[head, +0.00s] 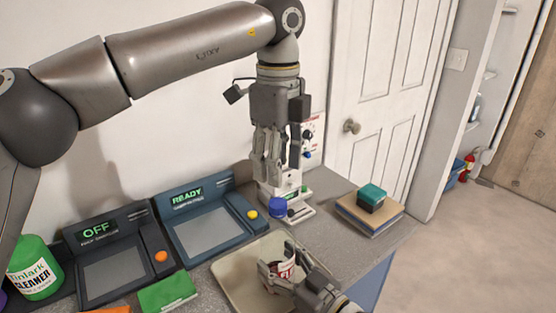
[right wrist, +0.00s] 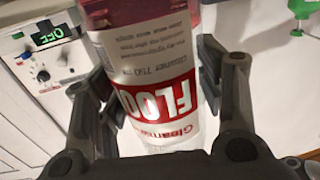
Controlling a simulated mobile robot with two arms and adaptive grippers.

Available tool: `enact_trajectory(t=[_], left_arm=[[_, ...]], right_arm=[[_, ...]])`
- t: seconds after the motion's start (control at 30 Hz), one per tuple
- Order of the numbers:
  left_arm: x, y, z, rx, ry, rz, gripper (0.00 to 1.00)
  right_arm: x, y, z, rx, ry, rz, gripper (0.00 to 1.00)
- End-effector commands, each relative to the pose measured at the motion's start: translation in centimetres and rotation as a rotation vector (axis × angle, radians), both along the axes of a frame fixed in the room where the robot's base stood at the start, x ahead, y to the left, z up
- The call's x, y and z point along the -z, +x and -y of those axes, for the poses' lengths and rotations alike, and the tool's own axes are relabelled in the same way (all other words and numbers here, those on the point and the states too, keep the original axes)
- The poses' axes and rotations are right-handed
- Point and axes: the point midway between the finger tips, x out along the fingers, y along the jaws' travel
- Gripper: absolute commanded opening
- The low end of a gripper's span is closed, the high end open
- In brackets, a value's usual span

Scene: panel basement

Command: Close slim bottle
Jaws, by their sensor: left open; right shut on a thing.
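The slim bottle (head: 285,271), with a white label and red band, stands over the tray at the front centre. In the right wrist view the bottle (right wrist: 155,85) fills the middle, its label upside down and its upper part pinkish. My right gripper (head: 283,283) is shut around its body, with a finger on each side (right wrist: 160,95). My left gripper (head: 273,168) is open, empty, pointing down above the blue cap.
A pale tray (head: 232,284) lies on the grey counter. Two consoles, OFF (head: 112,262) and READY (head: 203,228), stand left, with a green cleaner bottle (head: 35,272) and green block (head: 167,291). A white machine (head: 300,200) stands behind; stacked boxes (head: 368,215) sit right.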

Motion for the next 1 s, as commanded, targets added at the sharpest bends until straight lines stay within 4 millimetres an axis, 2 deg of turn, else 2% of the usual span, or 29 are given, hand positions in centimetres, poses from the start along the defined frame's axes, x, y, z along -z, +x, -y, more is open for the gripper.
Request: enact_trajectory(t=[0.37,0.8,1.0], left_arm=[[0.6,0.0,0.0,0.001,0.001,0.000,0.48],[6.7,0.0,0.0,0.002,0.002,-0.001,0.48],[8.0,0.0,0.0,0.001,0.001,-0.001,0.48]], right_arm=[[0.0,0.0,0.0,0.000,0.000,0.000,0.00],[0.0,0.0,0.0,0.000,0.000,0.000,0.00],[0.0,0.0,0.0,0.000,0.000,0.000,0.00]])
